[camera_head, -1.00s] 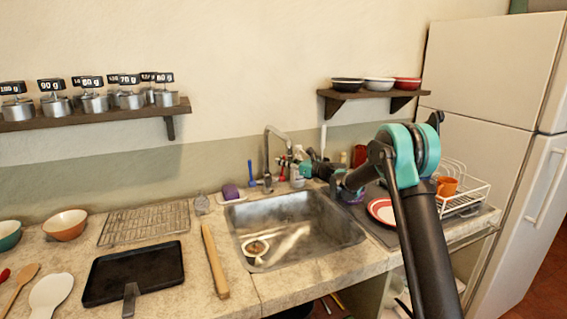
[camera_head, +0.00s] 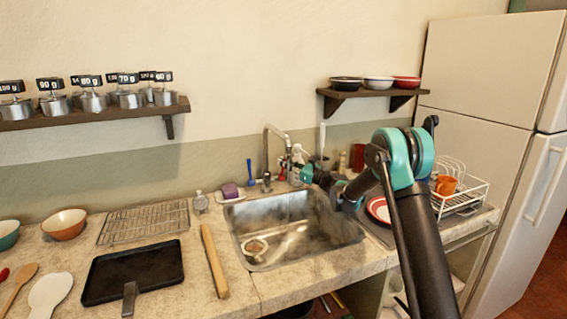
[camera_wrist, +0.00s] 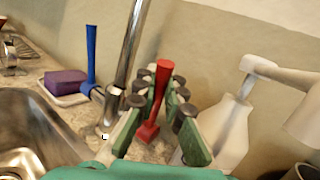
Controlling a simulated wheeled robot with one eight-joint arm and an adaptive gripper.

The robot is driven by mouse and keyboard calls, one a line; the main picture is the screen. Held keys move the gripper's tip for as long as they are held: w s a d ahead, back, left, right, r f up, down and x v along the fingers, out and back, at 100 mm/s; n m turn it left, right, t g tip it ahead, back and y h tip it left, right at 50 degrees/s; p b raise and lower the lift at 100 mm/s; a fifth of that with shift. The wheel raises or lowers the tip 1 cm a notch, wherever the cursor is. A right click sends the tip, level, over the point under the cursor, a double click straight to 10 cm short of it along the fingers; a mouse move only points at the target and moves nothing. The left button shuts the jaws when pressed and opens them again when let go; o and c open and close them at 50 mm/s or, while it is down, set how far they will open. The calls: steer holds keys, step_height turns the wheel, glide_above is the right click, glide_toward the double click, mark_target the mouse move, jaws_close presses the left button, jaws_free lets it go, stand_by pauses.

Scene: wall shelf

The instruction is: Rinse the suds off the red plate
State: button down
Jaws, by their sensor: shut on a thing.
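The red plate (camera_head: 378,209), pale with a red rim, lies on the dark draining area right of the sink (camera_head: 262,262), partly hidden by my arm. I cannot make out suds on it. My gripper (camera_wrist: 164,82) is shut on the red tap lever (camera_wrist: 151,131), which stands upright between its fingers. In the head view, my gripper (camera_head: 293,172) is behind the sink, right of the faucet (camera_head: 267,150). The blue tap lever (camera_wrist: 91,55) stands upright left of the faucet. A thin pale streak below the spout may be water.
A purple sponge (camera_wrist: 66,82) sits on a small dish beside the blue lever. A white spray bottle (camera_wrist: 228,125) stands close to my gripper's right. A dish rack (camera_head: 470,198) with an orange mug (camera_head: 446,185) is at the right.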

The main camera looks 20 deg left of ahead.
steer(key=c, duration=1.6)
jaws_free()
steer(key=shift+d, duration=0.15)
steer(key=v, duration=0.7)
steer(key=shift+s+d+f, duration=0.1)
steer(key=shift+s, duration=0.05)
